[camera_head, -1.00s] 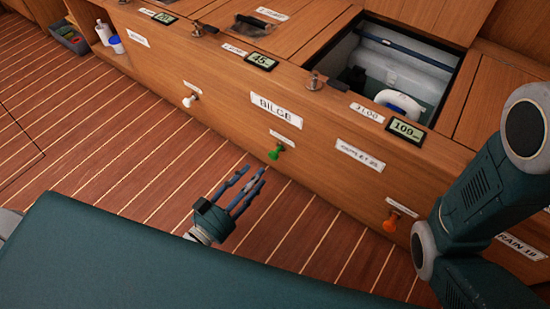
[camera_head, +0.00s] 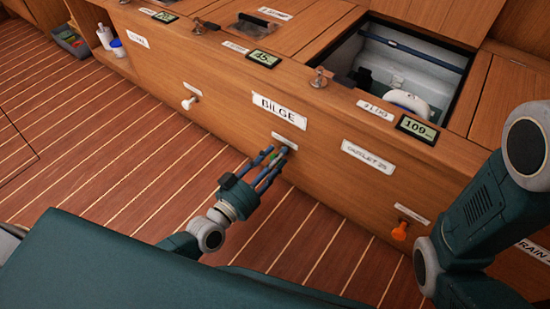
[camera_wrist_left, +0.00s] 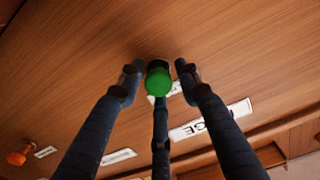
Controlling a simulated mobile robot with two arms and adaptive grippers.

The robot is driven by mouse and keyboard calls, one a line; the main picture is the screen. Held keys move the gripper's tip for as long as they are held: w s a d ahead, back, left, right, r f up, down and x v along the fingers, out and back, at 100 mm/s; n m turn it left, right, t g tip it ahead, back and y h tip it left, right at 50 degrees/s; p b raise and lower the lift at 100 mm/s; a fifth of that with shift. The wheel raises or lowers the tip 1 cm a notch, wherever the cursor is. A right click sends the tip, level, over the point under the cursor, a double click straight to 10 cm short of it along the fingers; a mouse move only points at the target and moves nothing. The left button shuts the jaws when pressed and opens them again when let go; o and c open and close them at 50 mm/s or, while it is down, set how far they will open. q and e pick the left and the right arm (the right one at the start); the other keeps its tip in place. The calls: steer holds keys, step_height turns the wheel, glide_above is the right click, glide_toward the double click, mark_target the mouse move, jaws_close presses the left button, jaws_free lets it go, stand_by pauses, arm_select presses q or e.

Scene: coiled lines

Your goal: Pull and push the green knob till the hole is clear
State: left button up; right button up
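The green knob (camera_head: 273,158) is on the wooden front under the BILGE label (camera_head: 279,110), partly covered by my left gripper's fingers. My left gripper (camera_head: 276,158) reaches it from below. In the left wrist view the green knob (camera_wrist_left: 158,80) sits between the fingertips of my left gripper (camera_wrist_left: 158,78), with a gap on each side. The third finger is in line below the knob; I cannot tell if it touches. The hatch (camera_head: 412,70) at the upper right is open, with a white rounded object (camera_head: 405,101) inside. My right gripper is outside the view.
A white knob (camera_head: 188,103) is to the left and an orange knob (camera_head: 399,231) to the right on the same front. My right arm stands at the right. A display reading 109 (camera_head: 417,128) is by the hatch. Striped floor (camera_head: 100,150) is free at the left.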

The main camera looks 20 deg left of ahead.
arm_select(q)
jaws_close()
steer(key=p+v, duration=0.3)
steer(key=v, duration=0.2)
steer(key=shift+s+r+p, duration=0.1)
steer(key=shift+r+p, duration=0.1)
steer(key=shift+p, duration=0.2)
steer(key=shift+o, duration=1.9)
jaws_free()
steer(key=shift+f, duration=0.1)
steer(key=v, duration=1.2)
